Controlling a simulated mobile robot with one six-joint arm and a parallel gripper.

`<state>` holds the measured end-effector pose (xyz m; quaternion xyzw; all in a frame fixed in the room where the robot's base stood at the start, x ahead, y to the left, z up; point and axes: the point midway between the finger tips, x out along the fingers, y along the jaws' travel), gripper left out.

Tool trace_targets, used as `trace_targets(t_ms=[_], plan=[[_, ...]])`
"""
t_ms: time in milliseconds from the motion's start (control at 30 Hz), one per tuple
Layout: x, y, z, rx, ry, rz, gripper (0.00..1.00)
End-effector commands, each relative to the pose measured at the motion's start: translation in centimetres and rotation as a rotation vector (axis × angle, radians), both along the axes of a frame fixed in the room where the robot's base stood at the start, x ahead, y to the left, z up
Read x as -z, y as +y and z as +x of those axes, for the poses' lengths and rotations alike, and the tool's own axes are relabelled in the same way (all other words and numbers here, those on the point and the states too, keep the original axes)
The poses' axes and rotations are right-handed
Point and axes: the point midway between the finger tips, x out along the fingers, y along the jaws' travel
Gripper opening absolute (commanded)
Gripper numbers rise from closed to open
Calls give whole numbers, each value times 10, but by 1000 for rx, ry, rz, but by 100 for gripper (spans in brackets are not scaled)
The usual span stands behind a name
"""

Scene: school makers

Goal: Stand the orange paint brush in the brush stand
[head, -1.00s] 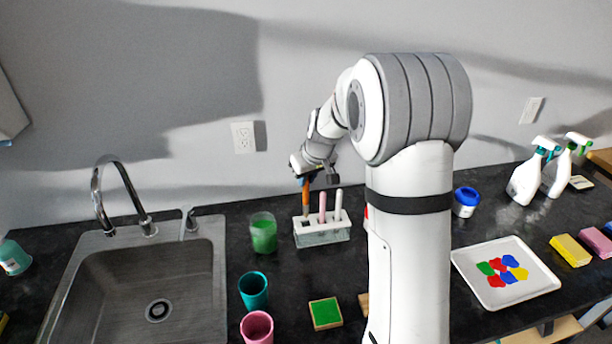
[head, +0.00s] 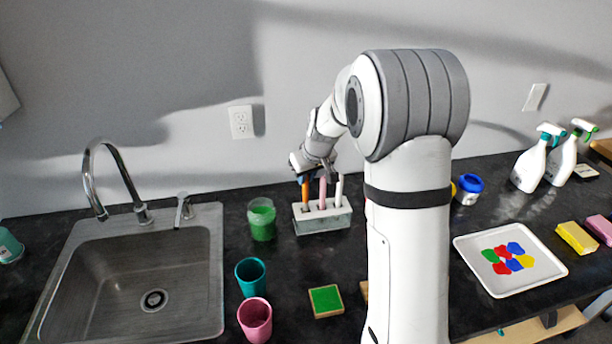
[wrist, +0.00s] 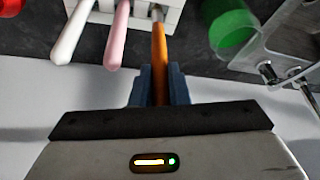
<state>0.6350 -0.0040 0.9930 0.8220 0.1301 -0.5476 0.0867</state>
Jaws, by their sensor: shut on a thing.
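The orange paint brush (head: 306,193) is upright at the left end of the white brush stand (head: 323,226). My gripper (head: 306,177) is shut on the upper part of its handle. In the wrist view the orange brush (wrist: 159,55) runs from between my blue fingertips (wrist: 159,86) to a hole in the stand (wrist: 144,15), and its lower end appears to be in that hole. A pink brush (head: 322,190) and a white brush (head: 339,188) stand in the other holes. The stand hides the lower tip of the orange brush.
A jar of green paint (head: 262,222) stands close left of the stand. A teal cup (head: 251,275), a pink cup (head: 255,318) and a green block (head: 326,300) are in front. The sink (head: 140,285) lies left; a paint tray (head: 508,268) lies right.

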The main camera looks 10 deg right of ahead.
Motion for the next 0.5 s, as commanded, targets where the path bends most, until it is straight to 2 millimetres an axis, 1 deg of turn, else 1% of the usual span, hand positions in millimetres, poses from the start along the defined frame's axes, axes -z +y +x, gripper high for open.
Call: trace_targets(t_ms=[33, 500], plan=[[5, 0, 0, 0, 0, 0, 0], [27, 1, 0, -1, 0, 0, 0]])
